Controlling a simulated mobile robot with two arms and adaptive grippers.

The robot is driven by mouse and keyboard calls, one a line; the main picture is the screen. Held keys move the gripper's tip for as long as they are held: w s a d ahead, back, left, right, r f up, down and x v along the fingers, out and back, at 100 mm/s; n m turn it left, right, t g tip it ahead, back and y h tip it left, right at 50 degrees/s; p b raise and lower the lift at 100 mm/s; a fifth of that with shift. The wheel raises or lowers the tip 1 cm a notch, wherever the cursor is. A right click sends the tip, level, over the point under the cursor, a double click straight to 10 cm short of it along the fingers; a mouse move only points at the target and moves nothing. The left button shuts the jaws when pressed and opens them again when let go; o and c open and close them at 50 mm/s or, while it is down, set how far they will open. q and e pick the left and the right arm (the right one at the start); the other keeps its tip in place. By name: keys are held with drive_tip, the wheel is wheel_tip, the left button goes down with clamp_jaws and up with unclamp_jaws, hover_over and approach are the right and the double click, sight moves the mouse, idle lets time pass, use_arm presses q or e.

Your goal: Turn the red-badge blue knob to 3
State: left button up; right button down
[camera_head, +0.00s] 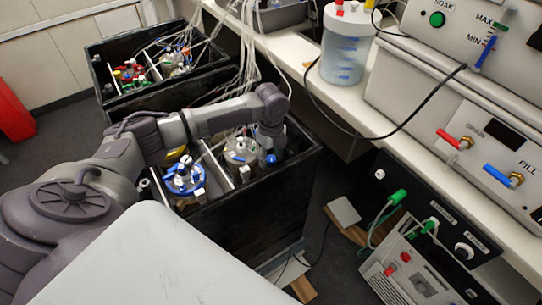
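My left arm reaches in from the left over the near black box (255,215). My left gripper (270,146) points down at the box's right part. A small blue part (271,159) shows right at its fingertips; I cannot tell whether it is the blue knob or whether the fingers touch it. The fingers are too small and dark to tell open from shut. I cannot make out a red badge or a number scale there. A vessel with a blue top (185,177) stands in the box's left part. My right gripper is not in view.
A second black box (150,100) with vessels and tubing stands behind. At right, a white bench (350,105) holds a clear jar (345,50) and instruments with red (453,138) and blue (498,175) valve handles. Cables hang near. A control panel (440,225) sits below.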

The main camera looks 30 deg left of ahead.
use_arm(q)
clamp_jaws()
drive_tip(key=shift+r+n+p, duration=0.15)
drive_tip(key=shift+n+p, duration=0.25)
drive_tip(key=shift+p, duration=0.3)
drive_tip(key=n+p, duration=0.6)
drive_tip(key=p, duration=0.1)
drive_tip(key=shift+s+d+p, duration=0.1)
drive_tip(key=shift+p, duration=0.3)
drive_tip(key=shift+n+p, duration=0.8)
drive_tip(key=shift+n, duration=0.4)
drive_tip(key=n+p, duration=0.2)
drive_tip(key=n, duration=0.1)
drive_tip(key=shift+n+p, duration=0.3)
drive_tip(key=shift+p, duration=0.05)
drive_tip(key=n+p, duration=0.2)
drive_tip(key=n, duration=0.1)
drive_tip(key=n+p, duration=0.2)
drive_tip(key=n, duration=0.3)
drive_tip(key=shift+p, duration=0.3)
drive_tip(key=shift+n+p, duration=0.6)
drive_tip(key=shift+n, duration=1)
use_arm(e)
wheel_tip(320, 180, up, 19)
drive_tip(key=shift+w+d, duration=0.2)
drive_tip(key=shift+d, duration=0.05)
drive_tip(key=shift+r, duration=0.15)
